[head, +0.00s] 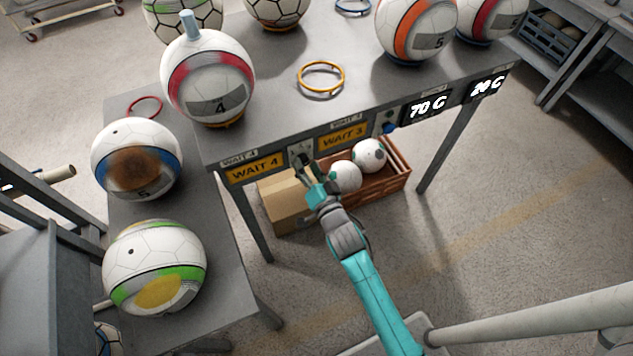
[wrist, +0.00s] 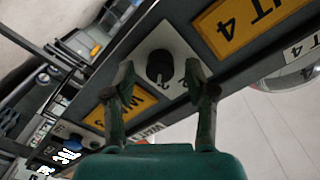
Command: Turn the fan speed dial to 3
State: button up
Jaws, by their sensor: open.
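A round black dial (wrist: 160,64) sits on a white plate (wrist: 178,46) in the front edge of the table, between two yellow WAIT signs. Small marks show on the plate near the dial, too blurred to read surely. I cannot tell the dial's setting. My gripper (wrist: 160,76) is open, with one finger on each side of the dial in the wrist view; I cannot tell whether they touch it. In the head view my gripper (head: 305,165) is at the table's front edge and covers most of the dial; part of the white plate (head: 300,147) shows.
The WAIT 4 sign (head: 255,170) and WAIT 3 sign (head: 343,136) flank the dial. Right of them are a blue knob (head: 390,128) and a 70 C display (head: 427,107). Below stand a cardboard box (head: 285,204) and a brown crate (head: 396,180) with balls. A ball (head: 208,80) stands above.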

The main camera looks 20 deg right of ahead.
jog(key=s, duration=1.1)
jog(key=shift+a+r, duration=0.1)
jog(key=s+n+g, duration=0.1)
jog(key=s+n, duration=0.3)
jog(key=s, duration=1.3)
jog(key=s+r+n+g, duration=0.2)
jog(key=s+r+n, duration=0.2)
jog(key=s, duration=1)
notch_tip(320, 180, up, 3)
jog(key=shift+f+n, duration=0.1)
jog(key=shift+n, duration=0.2)
jog(key=shift+s, duration=0.1)
